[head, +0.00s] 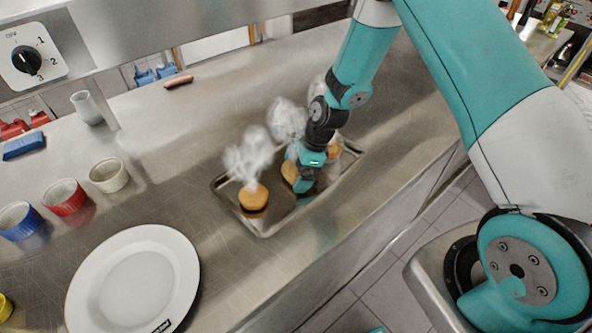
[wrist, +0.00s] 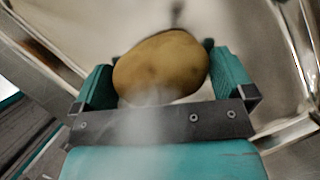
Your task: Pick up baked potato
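A round brown baked potato (wrist: 160,68) lies between the two teal fingers of my gripper (wrist: 160,82) in the wrist view. The fingers stand wide apart, at the ends of the dark crossbar, one on each side of the potato. Its sides come very close to both; contact is not clear. In the head view my gripper (head: 305,184) points down into a metal tray (head: 268,228), beside a partly hidden potato (head: 289,171).
A white plate (head: 134,283) lies on the steel counter left of the tray. Red (head: 64,198), blue (head: 20,221) and white (head: 109,175) ramekins stand farther left. A sausage-like item (head: 179,81) lies at the back. The counter's front edge runs right of the tray.

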